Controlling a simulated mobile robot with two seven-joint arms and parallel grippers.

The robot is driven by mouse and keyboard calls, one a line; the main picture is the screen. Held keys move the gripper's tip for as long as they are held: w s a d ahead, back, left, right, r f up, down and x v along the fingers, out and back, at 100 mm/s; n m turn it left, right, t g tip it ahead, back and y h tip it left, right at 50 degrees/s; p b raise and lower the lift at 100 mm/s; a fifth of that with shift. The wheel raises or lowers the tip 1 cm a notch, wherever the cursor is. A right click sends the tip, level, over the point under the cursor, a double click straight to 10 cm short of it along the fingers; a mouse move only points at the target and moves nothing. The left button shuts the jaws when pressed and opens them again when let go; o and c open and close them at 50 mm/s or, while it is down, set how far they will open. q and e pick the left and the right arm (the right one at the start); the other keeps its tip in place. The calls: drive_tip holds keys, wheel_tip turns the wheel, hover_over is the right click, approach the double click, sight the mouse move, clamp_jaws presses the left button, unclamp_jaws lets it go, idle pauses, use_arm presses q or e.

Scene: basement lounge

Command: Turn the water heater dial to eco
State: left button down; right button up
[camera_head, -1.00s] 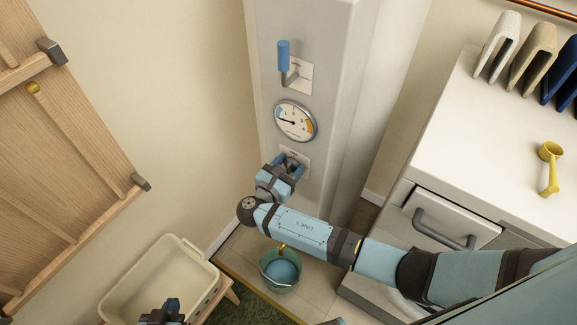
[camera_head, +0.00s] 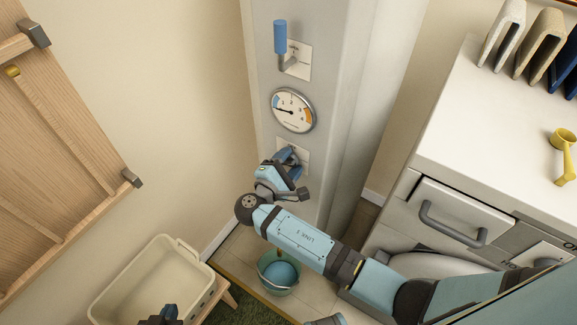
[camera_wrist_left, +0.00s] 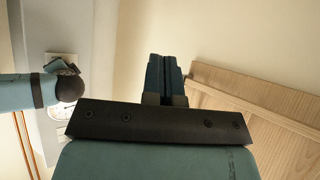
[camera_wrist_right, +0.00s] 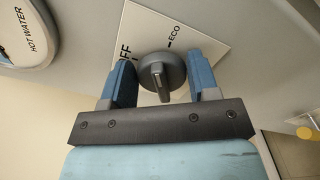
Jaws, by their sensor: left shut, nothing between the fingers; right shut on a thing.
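The water heater dial (camera_wrist_right: 161,75) is a round dark grey knob with a raised ridge on a white plate (camera_wrist_right: 150,22). The plate carries an ECO mark and a partly hidden label ending in FF. My right gripper (camera_wrist_right: 163,85) has its blue fingers on either side of the knob and is shut on it. The ridge stands near upright in the right wrist view; which end is the pointer I cannot tell. In the head view the right gripper (camera_head: 288,160) covers most of the knob. My left gripper (camera_head: 160,314) is shut and empty, also in the left wrist view (camera_wrist_left: 165,78).
Above the dial are a round gauge (camera_head: 293,110) and a blue-handled lever (camera_head: 281,38) on the heater. A teal bucket (camera_head: 279,274) stands below my right arm. A cream tub (camera_head: 150,278) is at lower left, a white cabinet (camera_head: 465,130) at right.

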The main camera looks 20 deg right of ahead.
drive_tip(key=m+b, duration=0.2)
drive_tip(key=m, duration=0.1)
drive_tip(key=shift+f, duration=0.3)
drive_tip(key=shift+s+m+b, duration=0.1)
drive_tip(key=shift+m+b, duration=0.6)
use_arm(q)
drive_tip(key=f, duration=0.2)
drive_tip(key=shift+w+d+f+n, duration=0.3)
drive_tip(key=shift+d+f, duration=0.1)
use_arm(e)
drive_tip(key=shift+r, duration=0.1)
use_arm(q)
drive_tip(key=shift+a, duration=0.25)
use_arm(e)
drive_tip(key=o, duration=0.9)
drive_tip(key=shift+c, duration=0.2)
use_arm(q)
drive_tip(key=shift+s, duration=0.1)
